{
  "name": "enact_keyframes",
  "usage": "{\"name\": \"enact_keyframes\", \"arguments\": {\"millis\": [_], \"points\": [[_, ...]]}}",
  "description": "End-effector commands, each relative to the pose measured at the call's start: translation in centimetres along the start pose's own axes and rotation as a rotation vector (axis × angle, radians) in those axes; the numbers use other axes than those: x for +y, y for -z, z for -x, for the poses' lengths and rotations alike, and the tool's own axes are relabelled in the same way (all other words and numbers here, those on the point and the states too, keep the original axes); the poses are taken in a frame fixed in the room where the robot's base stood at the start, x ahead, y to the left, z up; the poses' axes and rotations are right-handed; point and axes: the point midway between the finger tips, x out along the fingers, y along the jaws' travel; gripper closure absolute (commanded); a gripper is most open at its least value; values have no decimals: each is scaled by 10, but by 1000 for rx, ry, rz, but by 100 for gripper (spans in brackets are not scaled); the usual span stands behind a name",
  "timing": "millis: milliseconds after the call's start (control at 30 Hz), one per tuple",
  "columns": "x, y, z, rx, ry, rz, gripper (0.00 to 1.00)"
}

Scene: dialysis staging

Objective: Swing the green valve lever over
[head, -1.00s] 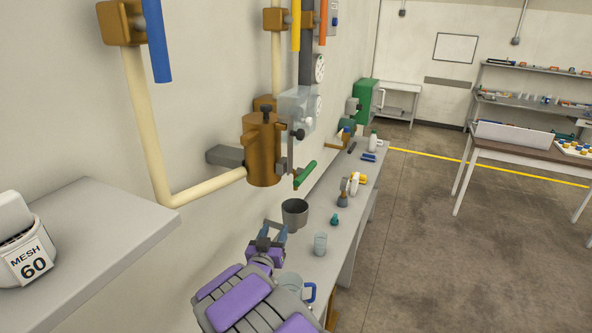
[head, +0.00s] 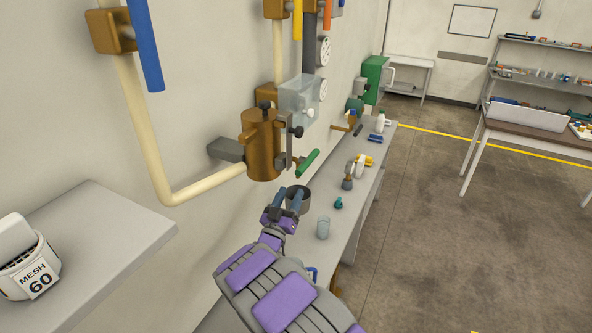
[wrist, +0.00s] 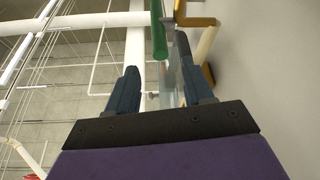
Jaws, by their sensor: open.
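The green valve lever (head: 307,163) sticks out to the right of a brown cylindrical valve body (head: 263,146) on the wall pipe. In the wrist view the green lever (wrist: 158,30) shows at the top, ahead of the fingers and roughly between them. My gripper (head: 290,193) is open and empty, below the lever and a little to its left in the head view. Its two dark fingers (wrist: 158,85) point upward, apart from the lever. A grey cup (head: 303,201) on the bench is partly hidden behind the gripper.
The bench (head: 333,254) carries a clear glass (head: 323,228), a small teal item (head: 339,203) and several bottles further back. A blue lever (head: 145,45) and an orange lever (head: 327,15) hang above. A shelf (head: 100,225) juts out at the left.

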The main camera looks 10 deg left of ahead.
Motion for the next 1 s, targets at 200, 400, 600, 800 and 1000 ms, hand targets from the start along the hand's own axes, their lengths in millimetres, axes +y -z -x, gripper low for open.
{"name": "enact_keyframes", "arguments": {"millis": [200, 400, 600, 800, 1000], "points": [[-8, 0, -42, 0, 0, 7, 48], [-16, 0, -73, 1, 3, 11, 48], [-13, 2, -89, 3, 5, 7, 48], [-7, 1, -97, 2, 4, 5, 48], [-12, 2, -94, 3, 5, 7, 50]]}}
